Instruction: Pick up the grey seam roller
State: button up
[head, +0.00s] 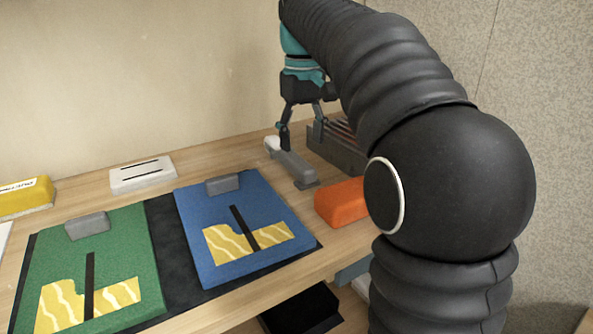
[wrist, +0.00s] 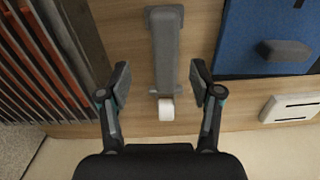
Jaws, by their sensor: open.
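The grey seam roller (head: 294,164) lies on the wooden table, right of the blue board, with a white roller end toward the wall. My gripper (head: 301,138) is open above the roller's white end, with the arm reaching in from the right. In the wrist view my gripper (wrist: 160,85) has one finger on each side of the roller, with gaps on both sides. The height above the table is hard to tell.
A slotted rack (head: 338,148) stands close to the right of the roller; it shows at left in the wrist view. An orange block (head: 342,202) sits nearer the front. The blue board (head: 222,266) and green board (head: 130,230) lie left. A white slotted box (head: 143,175) is behind them.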

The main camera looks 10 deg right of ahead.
aim_at(300, 161)
jog(key=f, duration=0.1)
jog(key=f+b, duration=0.1)
jog(key=f, duration=0.3)
jog(key=shift+s+a+f, duration=0.1)
jog(key=shift+s+a, duration=0.15)
jog(key=shift+s, duration=0.05)
jog(key=shift+f, duration=0.45)
jog(key=shift+f, duration=0.2)
grip_shut()
dwell(0.3)
